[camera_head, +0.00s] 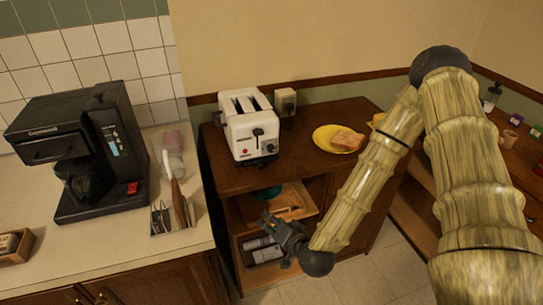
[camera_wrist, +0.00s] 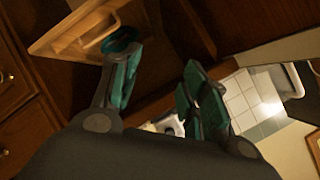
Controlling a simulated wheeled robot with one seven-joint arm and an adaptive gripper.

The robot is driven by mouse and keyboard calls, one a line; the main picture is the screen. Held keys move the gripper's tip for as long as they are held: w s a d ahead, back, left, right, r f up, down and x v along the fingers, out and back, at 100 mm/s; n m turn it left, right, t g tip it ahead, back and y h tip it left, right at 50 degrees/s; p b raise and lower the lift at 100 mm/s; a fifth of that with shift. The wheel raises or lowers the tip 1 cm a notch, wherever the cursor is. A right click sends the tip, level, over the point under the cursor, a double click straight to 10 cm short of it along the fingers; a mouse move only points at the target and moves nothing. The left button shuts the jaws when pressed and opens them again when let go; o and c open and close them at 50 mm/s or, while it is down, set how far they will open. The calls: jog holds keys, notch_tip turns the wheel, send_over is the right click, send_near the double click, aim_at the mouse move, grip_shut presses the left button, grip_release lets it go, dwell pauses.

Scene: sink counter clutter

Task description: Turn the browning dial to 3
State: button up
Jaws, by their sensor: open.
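The white toaster (camera_head: 247,127) stands upright on the brown wooden cabinet top, with two slots on top. Its front shows a dark lever, a red spot and a small dark round knob (camera_head: 270,147) at the lower right, which looks like the browning dial; its setting is too small to read. My gripper (camera_head: 272,224) is in front of the cabinet, below and apart from the toaster. In the wrist view its two teal-padded fingers (camera_wrist: 158,90) are spread open with nothing between them. The dial cannot be made out in the wrist view.
A yellow plate (camera_head: 322,138) with toast (camera_head: 348,139) lies right of the toaster. A wall outlet (camera_head: 286,102) is behind it. A black coffee maker (camera_head: 85,150) stands on the left counter (camera_head: 110,240). An open drawer (camera_head: 300,204) sits below the cabinet top near my gripper.

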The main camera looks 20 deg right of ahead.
aim_at(271, 151)
jog(key=w+d+r+m+t+h, duration=0.1)
jog(key=w+d+r+m+t, duration=0.2)
jog(key=r, duration=0.4)
jog(key=w+d+r+m+t+h, duration=0.2)
jog(key=w+d+r, duration=0.15)
jog(key=r, duration=0.25)
jog(key=w+p, duration=0.1)
jog(key=w, duration=0.6)
jog(key=w+a+p, duration=0.1)
jog(key=w, duration=0.3)
jog(key=shift+w+a+p, duration=0.1)
jog(key=shift+w+p, duration=0.2)
jog(key=shift+n, duration=0.3)
grip_shut()
